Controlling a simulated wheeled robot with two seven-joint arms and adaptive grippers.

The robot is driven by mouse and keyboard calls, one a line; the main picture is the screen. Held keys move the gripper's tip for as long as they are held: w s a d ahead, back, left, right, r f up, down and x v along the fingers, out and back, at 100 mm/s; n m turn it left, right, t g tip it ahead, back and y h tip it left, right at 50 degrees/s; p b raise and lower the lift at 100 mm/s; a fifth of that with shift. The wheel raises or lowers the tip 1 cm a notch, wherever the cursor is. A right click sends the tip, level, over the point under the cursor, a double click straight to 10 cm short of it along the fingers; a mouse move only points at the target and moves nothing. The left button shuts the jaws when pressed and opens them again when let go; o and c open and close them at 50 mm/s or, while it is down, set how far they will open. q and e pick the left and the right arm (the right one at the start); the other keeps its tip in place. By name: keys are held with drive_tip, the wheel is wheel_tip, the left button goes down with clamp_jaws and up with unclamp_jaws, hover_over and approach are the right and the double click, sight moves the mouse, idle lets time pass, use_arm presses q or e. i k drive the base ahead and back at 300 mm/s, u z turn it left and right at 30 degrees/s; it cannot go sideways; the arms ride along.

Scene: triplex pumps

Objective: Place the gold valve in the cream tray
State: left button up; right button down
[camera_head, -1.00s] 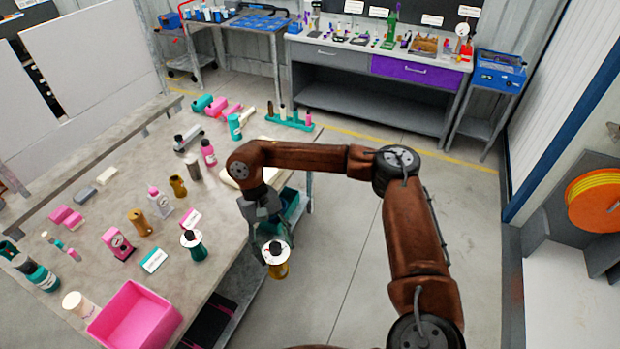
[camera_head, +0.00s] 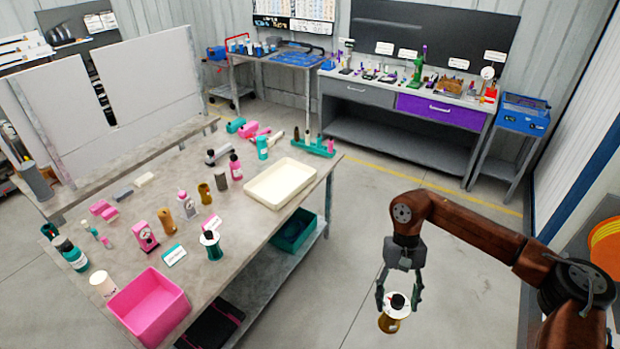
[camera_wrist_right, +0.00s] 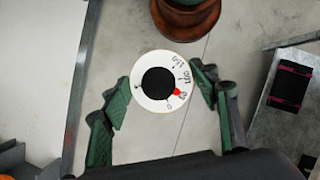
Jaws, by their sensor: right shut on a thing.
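The gold valve (camera_head: 389,322) has a white dial face and a black knob on top. My right gripper (camera_head: 399,296) is shut on it and holds it upright in the air, off the table's right side and above the floor. In the right wrist view the dial (camera_wrist_right: 161,82) sits between the two green finger pads. The cream tray (camera_head: 281,183) lies on the right far part of the table, and its visible inside is empty. It is behind and to the left of the held valve. My left gripper is not in view.
The grey table (camera_head: 232,225) carries a pink bin (camera_head: 148,306), a teal-and-white dial valve (camera_head: 211,245), small gold parts, bottles and labels. A teal rack (camera_head: 314,147) stands beyond the tray. A teal bin (camera_head: 293,230) sits below the tabletop. Open floor surrounds the held valve.

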sight(292, 177)
drive_tip(key=z, duration=0.4)
drive_tip(key=i, duration=1.55)
drive_tip(key=u, duration=0.3)
drive_tip(key=i, duration=0.95)
drive_tip(key=u, duration=1.55)
drive_tip(key=i, duration=0.55)
drive_tip(key=u, duration=0.35)
